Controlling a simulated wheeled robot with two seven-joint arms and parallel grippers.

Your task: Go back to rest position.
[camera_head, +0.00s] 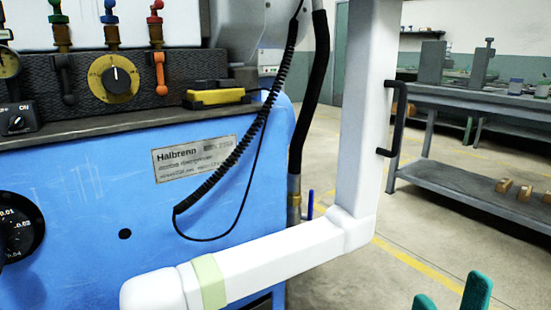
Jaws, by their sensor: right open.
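My right gripper (450,290) shows at the bottom right corner as two green fingers, pointing up with a gap between them. It is open and nothing shows between the fingers. Only the finger ends are in the picture; the rest is cut off by the lower edge. The fingers appear apart from the white frame and the blue machine. My left gripper is not in view.
A blue ring grinder (85,240) with knobs and coloured valves fills the left. A white L-shaped frame (352,140) with a black handle (400,120) stands before it. A grey workbench (455,97) stands behind at right. Floor (335,275) between is clear.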

